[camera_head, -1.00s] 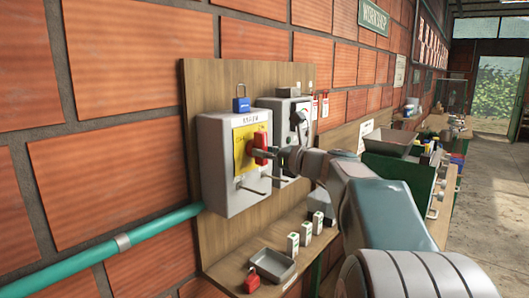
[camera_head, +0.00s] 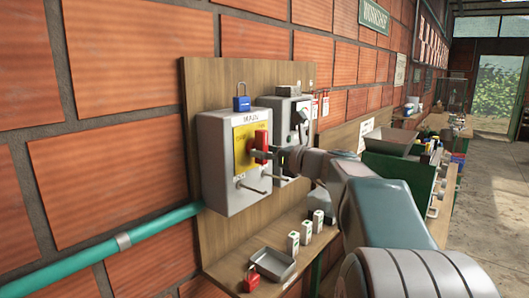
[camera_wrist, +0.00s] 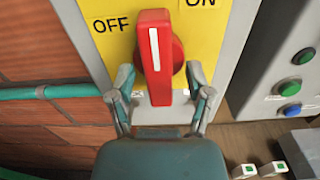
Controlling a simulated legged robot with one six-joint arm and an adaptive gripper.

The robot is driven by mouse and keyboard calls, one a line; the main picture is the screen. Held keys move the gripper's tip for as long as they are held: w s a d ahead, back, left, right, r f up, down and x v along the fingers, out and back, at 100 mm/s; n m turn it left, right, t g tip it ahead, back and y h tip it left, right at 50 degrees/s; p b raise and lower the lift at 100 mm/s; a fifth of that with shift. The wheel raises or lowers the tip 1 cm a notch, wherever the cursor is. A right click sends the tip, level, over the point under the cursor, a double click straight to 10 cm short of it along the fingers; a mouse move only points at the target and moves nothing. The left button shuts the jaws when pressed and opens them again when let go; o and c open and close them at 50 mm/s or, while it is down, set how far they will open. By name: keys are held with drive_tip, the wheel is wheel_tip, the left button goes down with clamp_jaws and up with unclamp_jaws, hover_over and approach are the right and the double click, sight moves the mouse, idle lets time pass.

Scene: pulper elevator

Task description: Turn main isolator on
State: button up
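The main isolator is a grey box marked MAIN (camera_head: 222,168) on a wooden board, with a yellow plate on its front. Its red handle (camera_head: 261,143) shows in the wrist view (camera_wrist: 155,60) standing nearly upright, its white line between the OFF label at left and the ON label at right. My gripper (camera_wrist: 159,78) is open in front of the plate, one finger on each side of the handle. Small gaps show beside the handle; whether a finger touches it I cannot tell. In the head view my gripper (camera_head: 264,155) partly covers the handle's lower end.
A blue padlock (camera_head: 241,103) sits on top of the box. A second grey box (camera_head: 292,110) with green and blue buttons is close on the right. Below are a shelf with a grey tray (camera_head: 268,263), a red padlock (camera_head: 252,280) and small white blocks (camera_head: 306,233).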

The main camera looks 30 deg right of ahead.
drive_tip(key=shift+s+r, duration=0.1)
drive_tip(key=v, duration=1.1)
drive_tip(key=shift+s+d, duration=0.15)
drive_tip(key=shift+s, duration=0.2)
drive_tip(key=s+a+f+n+g, duration=0.3)
drive_tip(key=a+f+n+g, duration=0.2)
drive_tip(key=a+f+n, duration=0.45)
drive_tip(key=s+a+f+n+g, duration=0.35)
drive_tip(key=a+n, duration=0.25)
drive_tip(key=a, duration=0.6)
drive_tip(key=s+a+f+n+g+h, duration=0.3)
drive_tip(key=s+f+n+h, duration=0.3)
drive_tip(key=s+f+n, duration=0.4)
drive_tip(key=n, duration=0.6)
drive_tip(key=shift+s+f+n, duration=0.35)
drive_tip(key=shift+f, duration=0.05)
